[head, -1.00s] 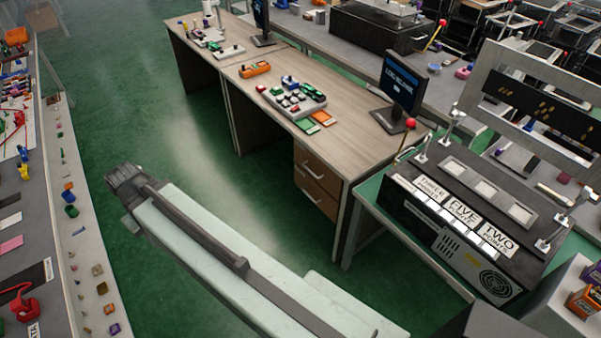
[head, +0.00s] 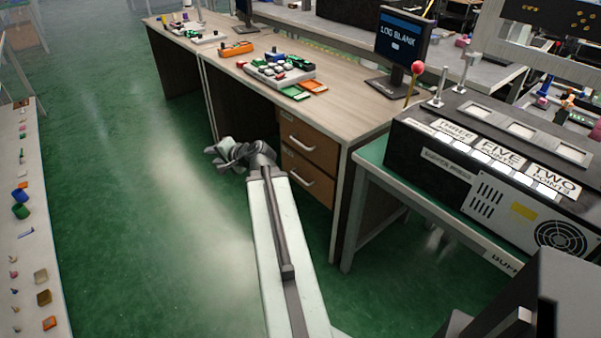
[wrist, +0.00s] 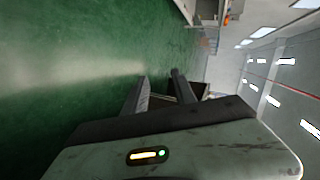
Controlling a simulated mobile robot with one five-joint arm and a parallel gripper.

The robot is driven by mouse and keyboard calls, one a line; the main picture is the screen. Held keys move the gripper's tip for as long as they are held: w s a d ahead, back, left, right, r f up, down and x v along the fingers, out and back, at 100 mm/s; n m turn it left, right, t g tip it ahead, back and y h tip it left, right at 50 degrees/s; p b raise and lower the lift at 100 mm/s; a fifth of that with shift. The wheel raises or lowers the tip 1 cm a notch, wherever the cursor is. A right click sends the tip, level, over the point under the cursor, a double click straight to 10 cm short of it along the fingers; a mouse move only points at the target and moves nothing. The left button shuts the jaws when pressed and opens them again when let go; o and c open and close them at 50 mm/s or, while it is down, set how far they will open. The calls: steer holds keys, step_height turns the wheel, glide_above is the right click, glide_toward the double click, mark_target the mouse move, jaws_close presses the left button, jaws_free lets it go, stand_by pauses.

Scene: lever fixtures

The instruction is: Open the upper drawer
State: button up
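The upper drawer (head: 310,142) is a brown wooden front with a pale bar handle (head: 301,144), set under the right end of the desk. It looks closed, flush with the lower drawer (head: 308,178) below it, which has a similar handle. My gripper (head: 214,155) is to the left of the drawers in the head view, apart from both handles. In the wrist view my gripper (wrist: 160,75) shows two dark fingers spread apart with nothing between them. The drawer handles cannot be made out in the wrist view.
The wooden desk (head: 350,118) carries a monitor (head: 402,40) and coloured button boxes. A green bench (head: 372,158) with a black machine (head: 470,175) stands close on the right. Green floor (head: 110,130) is open to the left. A shelf (head: 45,270) with small objects lines the left side.

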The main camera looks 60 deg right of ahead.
steer(key=s+d+f+m+t+h+b, duration=0.1)
steer(key=s+d+f+m+h+b, duration=0.3)
steer(key=d, duration=0.3)
steer(key=s+d+f+m+h+b, duration=0.1)
steer(key=s+d+f+m+b, duration=0.15)
steer(key=s+d, duration=0.4)
steer(key=m+g+h+b, duration=0.1)
steer(key=m+h+b, duration=0.4)
glide_toward(299, 143)
steer(key=x, duration=0.3)
steer(key=shift+s+d+f+m, duration=0.1)
steer(key=shift+s+f+m, duration=0.1)
steer(key=shift+s+m, duration=0.1)
steer(key=x, duration=0.8)
steer(key=shift+b, duration=0.3)
jaws_close()
